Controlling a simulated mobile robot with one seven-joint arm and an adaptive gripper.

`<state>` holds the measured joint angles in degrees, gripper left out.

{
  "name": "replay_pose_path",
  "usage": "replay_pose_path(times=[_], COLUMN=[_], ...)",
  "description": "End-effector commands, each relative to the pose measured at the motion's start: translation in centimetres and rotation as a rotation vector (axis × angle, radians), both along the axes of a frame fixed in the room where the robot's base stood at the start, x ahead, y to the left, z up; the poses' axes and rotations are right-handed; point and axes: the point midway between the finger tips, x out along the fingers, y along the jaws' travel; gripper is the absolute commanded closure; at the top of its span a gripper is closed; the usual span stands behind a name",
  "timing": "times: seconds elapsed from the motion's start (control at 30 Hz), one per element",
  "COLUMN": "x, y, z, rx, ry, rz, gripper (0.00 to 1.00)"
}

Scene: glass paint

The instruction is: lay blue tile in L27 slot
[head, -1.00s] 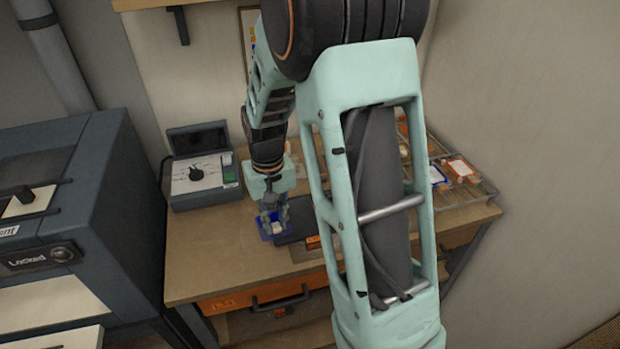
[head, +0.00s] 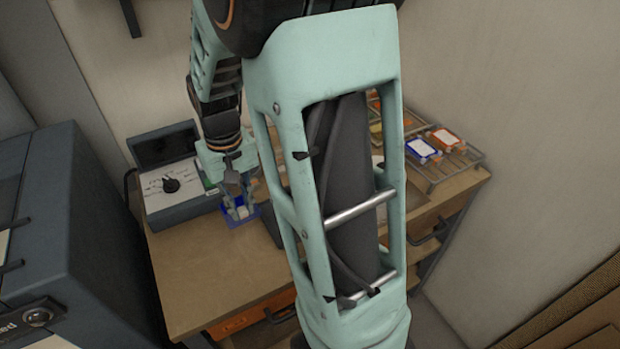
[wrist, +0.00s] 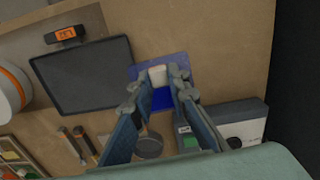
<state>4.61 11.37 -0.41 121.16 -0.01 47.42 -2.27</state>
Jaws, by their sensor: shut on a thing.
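A blue tile (head: 231,220) with a white block on its middle is under my gripper (head: 241,208) in the head view, near the control box. In the wrist view the blue tile (wrist: 178,66) shows between and beyond the fingers. My gripper (wrist: 157,80) is shut on the white block (wrist: 157,72) of this tile. I cannot tell whether the tile touches the bench. Another blue-edged tile (head: 420,149) lies in the wire rack (head: 460,168) at the right, beside an orange one (head: 446,138). No L27 label is readable.
A grey control box (head: 180,190) with a dial stands close left of my gripper. In the wrist view, a dark flat tray (wrist: 82,75) lies beside the tile, with an orange-labelled thing (wrist: 65,33) near it. The front of the bench (head: 215,275) is clear.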

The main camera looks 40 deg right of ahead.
Motion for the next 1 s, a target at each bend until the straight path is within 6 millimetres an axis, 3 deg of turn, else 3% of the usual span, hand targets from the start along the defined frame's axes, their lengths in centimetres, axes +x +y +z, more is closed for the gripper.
replay_pose_path(times=[0.3,0.57,0.77,1.0], x=[-4.9,-6.2,-4.7,-0.6], y=[-2.8,-3.3,-2.9,-2.2], z=[0.6,1.0,0.4,-1.5], rx=[0.001,0.002,0.002,0.002], ry=[-0.003,0.0,0.004,0.004], rz=[-0.053,-0.064,-0.061,-0.061], gripper=[1.0,1.0,1.0,1.0])
